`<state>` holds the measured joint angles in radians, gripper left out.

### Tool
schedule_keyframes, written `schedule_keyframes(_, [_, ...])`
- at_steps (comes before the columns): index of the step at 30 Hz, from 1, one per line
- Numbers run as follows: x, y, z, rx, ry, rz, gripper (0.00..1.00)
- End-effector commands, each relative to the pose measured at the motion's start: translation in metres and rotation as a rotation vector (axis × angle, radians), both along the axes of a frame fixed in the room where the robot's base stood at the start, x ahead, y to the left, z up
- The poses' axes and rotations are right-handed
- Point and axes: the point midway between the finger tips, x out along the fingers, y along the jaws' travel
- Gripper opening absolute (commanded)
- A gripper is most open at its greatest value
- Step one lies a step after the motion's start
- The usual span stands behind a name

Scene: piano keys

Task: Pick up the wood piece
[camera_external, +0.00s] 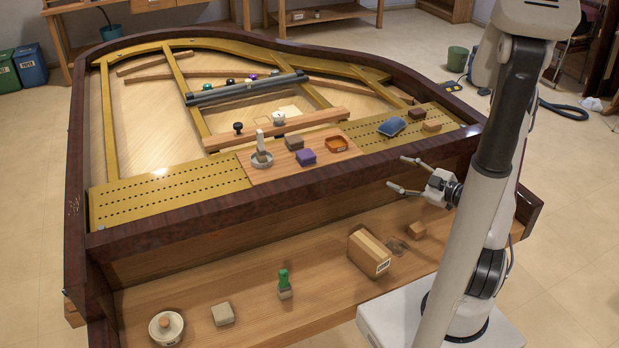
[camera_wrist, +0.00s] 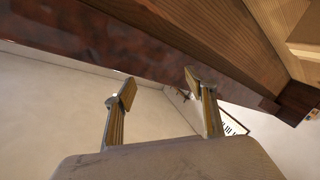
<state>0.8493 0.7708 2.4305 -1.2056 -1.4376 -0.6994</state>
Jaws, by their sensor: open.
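Several small wooden pieces are in the external view, and I cannot tell which one is meant. A small tan wood block (camera_external: 416,230) lies on the lower wooden shelf, right of the labelled box. A light wood block (camera_external: 222,313) lies on the shelf at the front left. A dark brown block (camera_external: 417,113) and an orange-brown block (camera_external: 432,125) rest on the gold plate. My gripper (camera_external: 397,173) is open and empty beside the piano's front rail, above the shelf. Its two fingers (camera_wrist: 160,86) stand apart in the wrist view, with nothing between them.
The piano's dark rail (camera_external: 330,180) runs between the gold plate and the lower shelf (camera_external: 325,280). A wooden board (camera_external: 275,168) holds a candlestick, a purple block and an orange dish.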

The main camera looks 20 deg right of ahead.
Motion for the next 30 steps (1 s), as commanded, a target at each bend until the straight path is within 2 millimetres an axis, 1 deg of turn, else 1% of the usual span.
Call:
schedule_keyframes(1, [-0.006, -0.005, -0.009, 0.027, 0.005, -0.012, 0.56])
schedule_keyframes(15, [-0.06, -0.03, -0.077, 0.261, 0.037, -0.124, 0.56])
schedule_keyframes(24, [-0.099, -0.038, -0.123, 0.414, 0.075, -0.228, 0.56])
schedule_keyframes(30, [-0.125, -0.04, -0.154, 0.518, 0.103, -0.312, 0.56])
